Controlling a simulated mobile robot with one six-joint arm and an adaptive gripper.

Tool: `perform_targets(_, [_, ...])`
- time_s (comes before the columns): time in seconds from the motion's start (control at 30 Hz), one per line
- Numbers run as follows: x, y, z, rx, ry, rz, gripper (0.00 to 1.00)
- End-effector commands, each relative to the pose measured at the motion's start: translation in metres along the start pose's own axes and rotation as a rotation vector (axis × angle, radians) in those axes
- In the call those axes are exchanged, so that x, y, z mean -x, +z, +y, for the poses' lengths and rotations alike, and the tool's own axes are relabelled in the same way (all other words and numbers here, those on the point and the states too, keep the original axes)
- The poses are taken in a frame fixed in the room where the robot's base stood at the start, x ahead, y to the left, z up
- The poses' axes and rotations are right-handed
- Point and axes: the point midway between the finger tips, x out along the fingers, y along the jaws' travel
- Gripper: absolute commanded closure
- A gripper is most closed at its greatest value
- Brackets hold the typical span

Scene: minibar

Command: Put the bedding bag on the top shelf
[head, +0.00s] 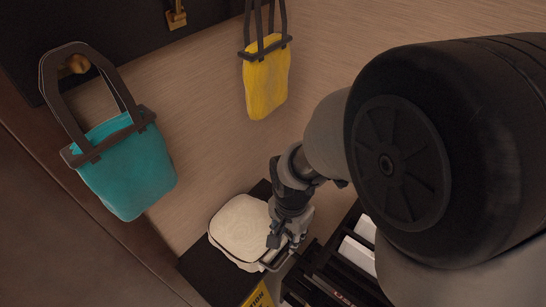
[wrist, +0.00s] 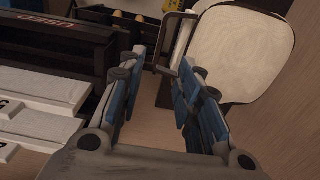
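The bedding bag appears to be the cream, rounded bag with dark piping (head: 238,229) at the lower middle of the head view. It lies on a dark surface, with a thin handle-like frame on its gripper side. In the wrist view the bag (wrist: 245,52) is at the upper right, and the frame (wrist: 176,38) is just beyond the fingertips. My gripper (head: 284,240) is beside the bag's right edge. In the wrist view my gripper (wrist: 155,85) has its blue-padded fingers apart with nothing between them. The top shelf cannot be made out.
A teal bag (head: 128,170) and a yellow bag (head: 266,82) hang at the upper left and top. A dark crate marked "USED" (wrist: 50,35) with white items (wrist: 45,88) stands close beside my gripper. A yellow label (head: 258,297) is at the lower edge.

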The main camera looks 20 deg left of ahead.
Motion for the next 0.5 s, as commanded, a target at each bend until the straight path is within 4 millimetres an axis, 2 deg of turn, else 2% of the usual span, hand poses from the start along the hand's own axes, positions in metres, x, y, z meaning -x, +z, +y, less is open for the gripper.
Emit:
perform_targets(0.03, [-0.015, 0.001, 0.002, 0.0, 0.006, -0.004, 0.68])
perform_targets(0.3, [-0.072, 0.0, 0.002, 0.0, 0.005, -0.003, 0.68])
perform_targets(0.5, [-0.093, -0.001, 0.001, 0.0, 0.001, -0.001, 0.68])
